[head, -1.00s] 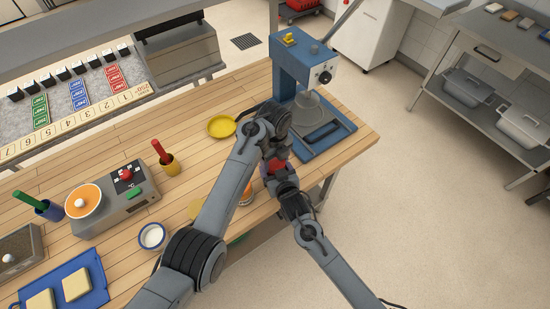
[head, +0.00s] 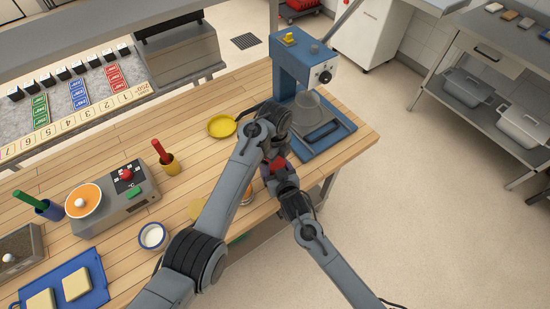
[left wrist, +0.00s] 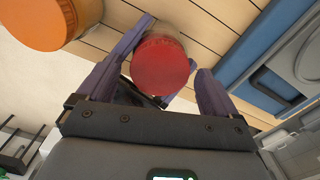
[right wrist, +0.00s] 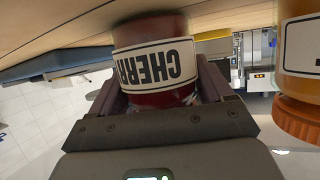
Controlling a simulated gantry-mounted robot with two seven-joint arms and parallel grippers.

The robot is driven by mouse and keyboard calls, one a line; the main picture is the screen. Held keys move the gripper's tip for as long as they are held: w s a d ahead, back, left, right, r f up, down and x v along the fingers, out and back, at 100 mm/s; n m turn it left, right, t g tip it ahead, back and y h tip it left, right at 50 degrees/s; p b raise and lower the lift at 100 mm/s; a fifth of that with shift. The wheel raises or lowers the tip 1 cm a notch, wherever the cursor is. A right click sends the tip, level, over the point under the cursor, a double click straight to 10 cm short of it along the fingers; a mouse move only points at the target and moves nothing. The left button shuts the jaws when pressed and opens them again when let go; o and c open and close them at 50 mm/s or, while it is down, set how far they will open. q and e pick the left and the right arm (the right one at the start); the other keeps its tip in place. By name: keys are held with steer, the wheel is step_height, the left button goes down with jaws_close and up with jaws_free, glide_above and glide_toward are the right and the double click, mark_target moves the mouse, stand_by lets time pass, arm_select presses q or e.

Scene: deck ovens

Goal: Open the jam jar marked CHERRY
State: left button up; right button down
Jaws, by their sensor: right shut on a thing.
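The CHERRY jar (right wrist: 155,62) fills the middle of the right wrist view, its label upside down there. My right gripper (right wrist: 160,85) is shut on the jar body. The jar's red lid (left wrist: 160,65) shows in the left wrist view. My left gripper (left wrist: 158,85) is open, with one finger on each side of the lid and gaps between. Fingers of my right gripper show beyond the lid there. In the head view the red lid (head: 278,164) shows between the two grippers; the arms hide most of the jar.
A jar with an orange lid (left wrist: 40,20) stands close beside the CHERRY jar; it also shows in the right wrist view (right wrist: 302,55). The blue press (head: 288,70) stands behind, and a yellow dish (head: 221,126) lies left of my arms. The table's front edge is close.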

arm_select(q)
steer(key=shift+r, duration=0.1)
steer(key=shift+r, duration=2.15)
arm_select(e)
jaws_free()
steer(key=shift+s, duration=0.1)
arm_select(q)
steer(key=shift+r+p, duration=0.55)
steer(key=shift+p, duration=0.05)
arm_select(e)
steer(key=v, duration=1)
steer(key=shift+s+r, duration=0.25)
